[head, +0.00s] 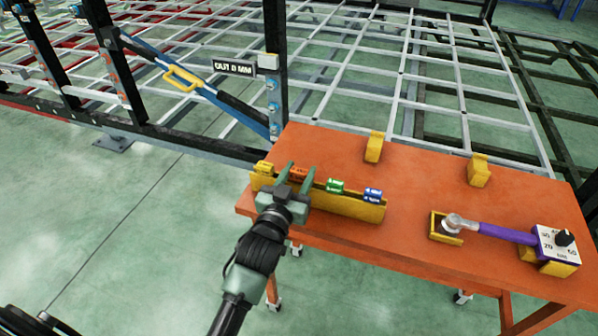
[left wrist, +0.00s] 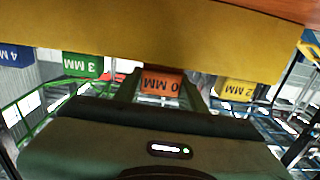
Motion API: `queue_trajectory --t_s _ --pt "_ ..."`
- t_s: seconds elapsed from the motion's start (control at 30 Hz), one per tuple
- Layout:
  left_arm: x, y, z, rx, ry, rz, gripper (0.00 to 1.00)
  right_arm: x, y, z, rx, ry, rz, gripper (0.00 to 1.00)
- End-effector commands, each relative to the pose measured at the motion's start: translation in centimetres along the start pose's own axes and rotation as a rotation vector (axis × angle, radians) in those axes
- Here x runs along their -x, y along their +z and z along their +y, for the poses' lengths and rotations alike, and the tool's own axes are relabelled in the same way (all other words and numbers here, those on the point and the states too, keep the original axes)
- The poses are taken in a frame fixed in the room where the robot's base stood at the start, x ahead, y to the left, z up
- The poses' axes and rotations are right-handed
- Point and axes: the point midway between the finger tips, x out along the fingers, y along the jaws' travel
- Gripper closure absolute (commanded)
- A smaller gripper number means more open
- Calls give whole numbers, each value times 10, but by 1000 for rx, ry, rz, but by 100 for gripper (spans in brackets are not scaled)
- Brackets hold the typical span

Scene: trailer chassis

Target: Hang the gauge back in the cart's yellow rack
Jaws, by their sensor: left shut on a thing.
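The yellow rack (head: 345,204) stands along the near left edge of the orange cart (head: 400,173). It also shows in the left wrist view (left wrist: 150,40). My left gripper (head: 297,175) is at the rack's left half, shut on the orange gauge (head: 298,173). In the left wrist view the orange gauge (left wrist: 163,83), marked 0 MM, is between the fingers, in line with the other gauges at the rack's edge. Whether it rests in the rack is hidden. A yellow 2 MM gauge (head: 264,168), a green 3 MM gauge (head: 335,185) and a blue 4 MM gauge (head: 373,194) are in the rack.
A purple-handled tool with a dial box (head: 510,234) lies across yellow holders at the cart's right. Two empty yellow brackets (head: 374,147) (head: 478,170) stand at the back. Behind is the trailer chassis, with a sign (head: 233,68) reading OUT 0 MM and a blue bar with a yellow handle (head: 181,78).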

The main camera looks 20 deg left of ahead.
Motion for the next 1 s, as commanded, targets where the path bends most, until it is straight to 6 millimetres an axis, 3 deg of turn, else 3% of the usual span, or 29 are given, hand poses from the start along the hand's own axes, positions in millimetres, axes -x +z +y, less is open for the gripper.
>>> queue_trajectory --t_s 0.27,0.3,0.37,0.4,0.67,0.83,1.0 --pt "0 7 0 0 0 -1 99 -3 0 -1 0 -1 1 64" --pt "0 7 0 0 0 -1 57 -3 0 -1 -1 -1 1 64" --pt "0 7 0 0 0 -1 40 -3 -1 -1 -1 -1 1 64" --pt "0 7 0 0 0 -1 38 -3 -1 -2 -1 -2 1 64" --pt "0 6 0 0 0 -1 38 -2 -1 -4 -2 -4 1 64" --pt "0 -8 0 -1 0 2 38 4 -2 -3 -2 -4 1 64" --pt "33 -3 0 0 0 -4 38 0 -1 -3 -2 -4 1 64"
